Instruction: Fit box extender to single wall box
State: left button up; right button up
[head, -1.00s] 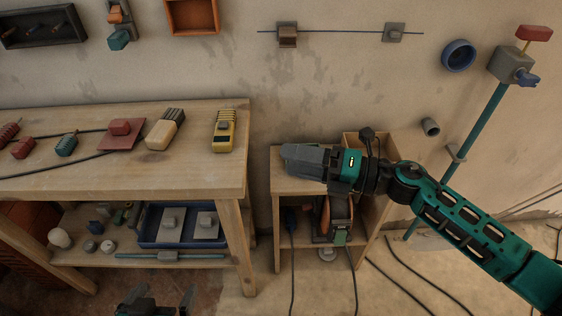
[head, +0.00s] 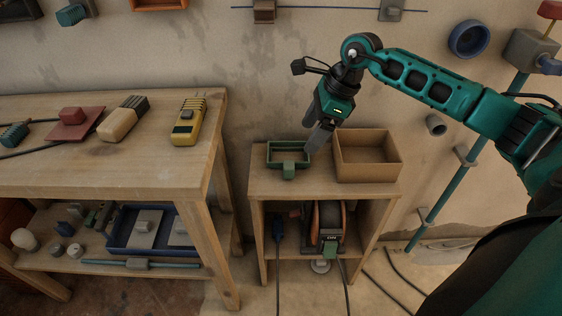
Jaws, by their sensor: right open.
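A small green rectangular frame with a grip block on its front, which looks like the box extender (head: 289,155), lies on top of the small wooden cabinet. My right gripper (head: 313,128) is open and empty. It points down just above and right of the green frame, with its lower finger close to the frame's right end. I cannot tell if they touch. An orange box on the wall (head: 158,5), possibly the single wall box, is cut off by the top edge. A dark wall box (head: 16,10) is cut off at the top left. My left gripper is not in view.
An open wooden box (head: 368,168) stands right of the green frame on the small cabinet (head: 325,190). A workbench (head: 150,170) on the left carries a yellow meter (head: 188,122) and other tools. A teal pole (head: 440,190) stands at the right.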

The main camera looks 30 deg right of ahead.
aim_at(291, 162)
jog(key=b+x, duration=0.1)
jog(key=x, duration=0.5)
jog(key=shift+a+f, duration=0.1)
jog(key=shift+a, duration=0.05)
jog(key=b+x, duration=0.2)
jog(key=x, duration=0.3)
jog(key=shift+a+f, duration=0.15)
jog(key=shift+f, duration=0.05)
jog(key=shift+w+a+f, duration=0.1)
jog(key=shift+w+f, duration=0.05)
jog(key=shift+f, duration=0.1)
jog(key=c, duration=1)
notch_tip(291, 162, up, 20)
jog(key=p, duration=0.4)
jog(key=shift+p, duration=0.35)
